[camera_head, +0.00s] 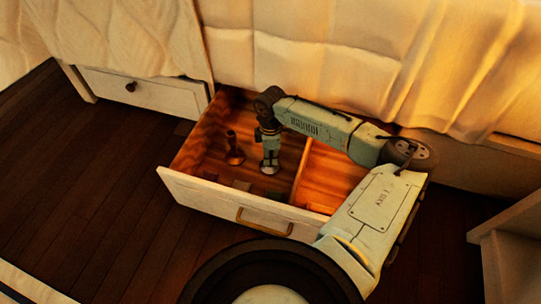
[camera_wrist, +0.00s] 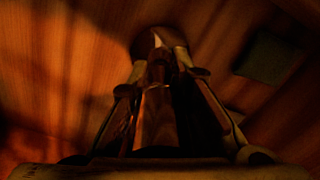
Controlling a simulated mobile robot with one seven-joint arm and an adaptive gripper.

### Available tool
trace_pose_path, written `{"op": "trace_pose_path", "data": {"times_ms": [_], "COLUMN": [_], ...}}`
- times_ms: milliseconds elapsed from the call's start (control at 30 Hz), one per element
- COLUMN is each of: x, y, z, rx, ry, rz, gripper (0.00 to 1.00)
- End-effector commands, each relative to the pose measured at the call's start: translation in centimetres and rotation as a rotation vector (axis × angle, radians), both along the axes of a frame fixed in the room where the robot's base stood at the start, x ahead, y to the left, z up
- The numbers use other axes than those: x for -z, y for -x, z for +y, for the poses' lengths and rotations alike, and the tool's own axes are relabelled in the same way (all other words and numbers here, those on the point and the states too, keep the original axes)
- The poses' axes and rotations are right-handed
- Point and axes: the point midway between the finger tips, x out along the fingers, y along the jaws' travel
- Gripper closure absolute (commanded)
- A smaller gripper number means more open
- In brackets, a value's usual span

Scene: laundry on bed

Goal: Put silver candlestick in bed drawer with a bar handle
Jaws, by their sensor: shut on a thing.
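The bed drawer with a bar handle (camera_head: 262,222) is pulled open, and its wooden inside has a divider. My gripper (camera_head: 269,155) points down into the left compartment. It is shut on the silver candlestick (camera_head: 269,169), whose round base shows just below the fingers, low at the drawer floor. I cannot tell whether the base touches the floor. In the wrist view the candlestick (camera_wrist: 157,110) lies between the fingers of my gripper (camera_wrist: 160,65), its pale edge catching light. Most of its shaft is hidden by the fingers in the head view.
A dark bronze-looking candlestick (camera_head: 234,149) stands in the same compartment, left of my gripper. Small dark blocks (camera_head: 241,186) lie near the drawer front, and a dark green one shows in the wrist view (camera_wrist: 268,57). A shut drawer with a round knob (camera_head: 150,94) is at left.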

Motion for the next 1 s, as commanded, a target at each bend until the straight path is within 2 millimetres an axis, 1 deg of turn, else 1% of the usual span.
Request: {"op": "trace_pose_path", "data": {"times_ms": [167, 200, 500, 767, 867, 1000], "x": [0.3, 0.4, 0.3, 0.3, 0.0, -2.2], "y": [0.0, 0.0, 0.0, 0.0, 0.0, 0.0], "z": [0.0, 0.0, 0.0, 0.0, -0.1, 0.0], "rx": [0.001, 0.001, 0.000, 0.000, 0.000, 0.001], "ry": [-0.002, -0.002, 0.000, 0.000, 0.002, -0.001], "rz": [0.001, 0.001, 0.000, 0.000, -0.001, -0.001], "gripper": [1.00, 0.81, 0.62, 0.62, 0.62, 0.62]}}
